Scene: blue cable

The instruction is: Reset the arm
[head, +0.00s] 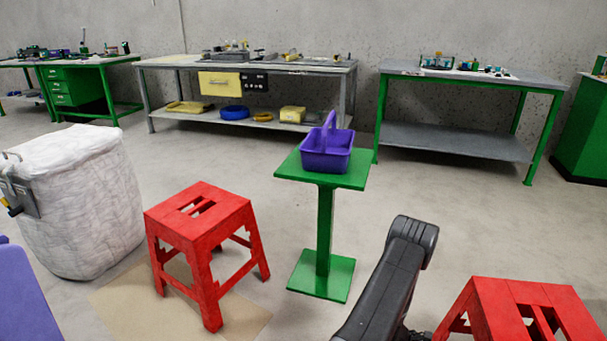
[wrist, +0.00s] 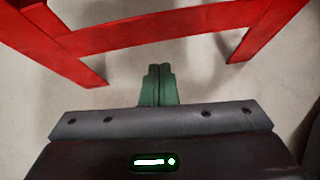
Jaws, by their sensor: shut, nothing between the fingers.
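My arm (head: 392,278) rises dark grey at the bottom of the head view, right of the green pedestal. My gripper (wrist: 159,70) shows in the wrist view with its two green fingers together, shut and empty. Its fingers point toward bare floor below a red stool's rails (wrist: 165,32). The gripper itself does not show in the head view. A blue coil (head: 235,112) lies on the lower shelf of the middle bench, far from my arm.
A red stool (head: 199,235) stands left of the pedestal (head: 323,232), which bears a purple basket (head: 326,159). Another red stool (head: 525,310) stands close right of my arm. A white bin (head: 85,205) is at left. Benches (head: 460,142) line the wall; floor before them is open.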

